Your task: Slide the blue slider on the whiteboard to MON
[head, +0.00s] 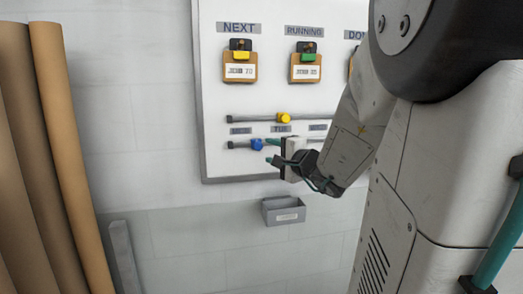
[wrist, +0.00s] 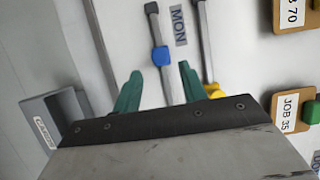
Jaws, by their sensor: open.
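The blue slider (head: 257,145) sits on the lower horizontal rail of the whiteboard (head: 215,100), near the rail's left end. In the wrist view the blue slider (wrist: 160,57) is on its rail, a little short of lining up with the MON label (wrist: 178,25), with bare rail between it and the dark end cap (wrist: 151,8). My gripper (head: 270,150) is just right of the slider in the head view. In the wrist view my gripper's green fingers (wrist: 160,72) are apart and empty, one to each side of the rail, with the slider just beyond their tips.
A yellow slider (head: 283,118) sits on the upper rail, close to my gripper; it also shows in the wrist view (wrist: 214,91). A grey bin (head: 284,211) hangs below the board. Job tags (head: 240,68) hang above the rails. Brown rolls (head: 68,150) stand at far left.

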